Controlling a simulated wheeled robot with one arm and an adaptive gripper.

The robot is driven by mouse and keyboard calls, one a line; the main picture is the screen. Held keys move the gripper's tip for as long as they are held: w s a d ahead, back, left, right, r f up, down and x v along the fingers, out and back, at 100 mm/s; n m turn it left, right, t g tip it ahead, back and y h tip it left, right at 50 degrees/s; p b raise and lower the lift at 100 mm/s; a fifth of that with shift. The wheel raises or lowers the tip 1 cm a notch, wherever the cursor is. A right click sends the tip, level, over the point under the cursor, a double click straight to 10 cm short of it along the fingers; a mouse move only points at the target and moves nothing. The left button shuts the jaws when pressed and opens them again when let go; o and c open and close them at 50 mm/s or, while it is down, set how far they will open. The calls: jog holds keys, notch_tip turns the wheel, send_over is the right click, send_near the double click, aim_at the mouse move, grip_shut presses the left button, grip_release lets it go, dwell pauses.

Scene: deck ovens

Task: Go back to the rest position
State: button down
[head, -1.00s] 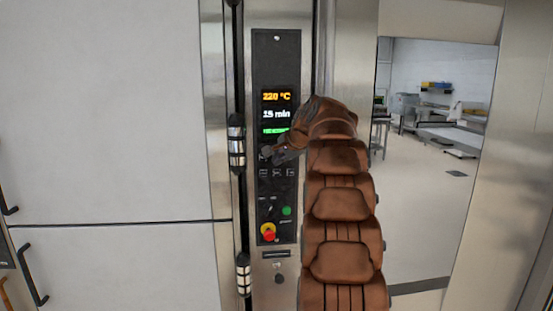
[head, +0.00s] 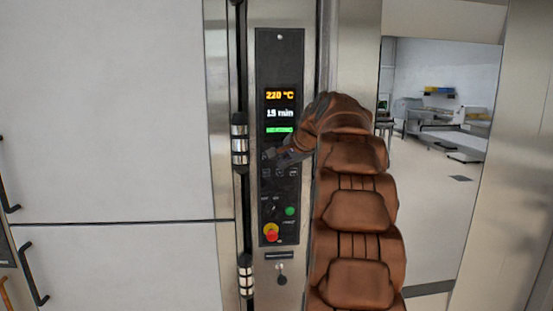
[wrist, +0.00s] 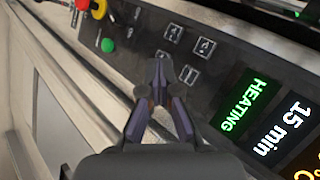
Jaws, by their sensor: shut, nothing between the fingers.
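My gripper (head: 272,155) is in front of the oven's black control panel (head: 280,60), just below the green bar of its display (head: 279,112). In the wrist view my gripper (wrist: 159,62) shows with its fingertips together and nothing between them. Its tips lie over the panel beside several square button icons (wrist: 190,75). I cannot tell whether they touch the panel. The display reads 15 min and, in the wrist view, HEATING in green (wrist: 243,100). My brown arm reaches up from the bottom of the head view.
A green button (head: 290,211) and a red and yellow emergency stop (head: 271,232) sit lower on the panel. Large pale oven doors (head: 110,110) with black handles are at left. An opening at right shows a room with a bench (head: 440,130) and clear floor.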

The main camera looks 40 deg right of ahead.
jog(key=s+a+f+n+g+y, duration=0.1)
jog(key=s+a+f+n+g, duration=0.3)
jog(key=a, duration=0.6)
jog(key=s+a+f+n+y, duration=0.15)
jog(key=a+f, duration=0.35)
jog(key=a, duration=0.5)
jog(key=s+a+f+n+g+y, duration=0.1)
jog(key=s+a+f+n, duration=0.3)
jog(key=a, duration=0.6)
jog(key=s+a+f+n+g, duration=0.2)
jog(key=s+a+f+n, duration=0.1)
jog(key=s, duration=0.6)
jog(key=s+a+f+n+g, duration=0.2)
jog(key=s+a+f, duration=0.3)
jog(key=s, duration=0.4)
jog(key=s+a+f+n+g+h, duration=0.1)
jog(key=s+a+f+n, duration=0.3)
jog(key=s, duration=0.5)
notch_tip(320, 180, down, 2)
jog(key=shift+s+a+f+g, duration=0.25)
jog(key=shift+a+g, duration=0.2)
jog(key=shift+g, duration=0.25)
